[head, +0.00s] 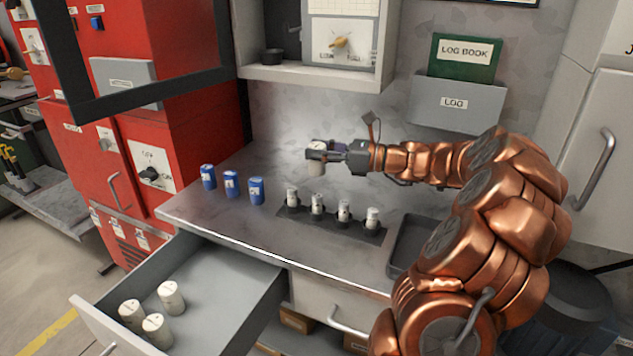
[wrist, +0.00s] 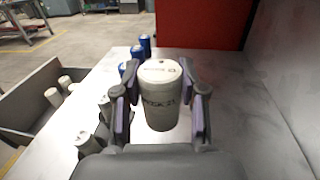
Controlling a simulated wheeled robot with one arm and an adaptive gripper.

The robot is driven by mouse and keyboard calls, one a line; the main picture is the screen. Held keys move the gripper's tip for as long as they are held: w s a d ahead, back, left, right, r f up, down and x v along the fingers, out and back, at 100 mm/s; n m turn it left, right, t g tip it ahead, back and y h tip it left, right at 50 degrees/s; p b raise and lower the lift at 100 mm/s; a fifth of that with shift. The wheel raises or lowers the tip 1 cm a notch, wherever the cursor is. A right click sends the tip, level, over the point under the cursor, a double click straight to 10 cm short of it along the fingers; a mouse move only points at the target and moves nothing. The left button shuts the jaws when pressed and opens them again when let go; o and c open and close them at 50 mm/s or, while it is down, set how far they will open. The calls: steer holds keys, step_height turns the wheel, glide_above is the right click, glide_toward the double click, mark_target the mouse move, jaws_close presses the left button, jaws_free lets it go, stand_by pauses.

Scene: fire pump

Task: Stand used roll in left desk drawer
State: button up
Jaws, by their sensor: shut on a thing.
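My gripper (head: 333,152) is shut on a white used roll (head: 316,165) and holds it upright above the back of the desk. In the wrist view the roll (wrist: 159,95) sits between the two finger pads, with dark print on its side. The left desk drawer (head: 225,290) is pulled open at the front left, below the desk top. Several similar white rolls (head: 172,298) stand upright in the drawer, toward its front left. The drawer (wrist: 22,100) shows at the left of the wrist view.
Several blue rolls (head: 231,184) stand on the desk's left part. Several white rolls stand in a dark holder (head: 330,225) mid-desk. A dark tray (head: 407,245) lies to the right. The drawer's right part is bare. A shelf (head: 310,78) hangs above the desk.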

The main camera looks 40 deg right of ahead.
mark_target(319, 172)
steer(key=shift+f+b, duration=0.45)
steer(key=shift+f, duration=2.55)
steer(key=o, duration=1.1)
steer(key=shift+f, duration=0.15)
steer(key=shift+o, duration=0.2)
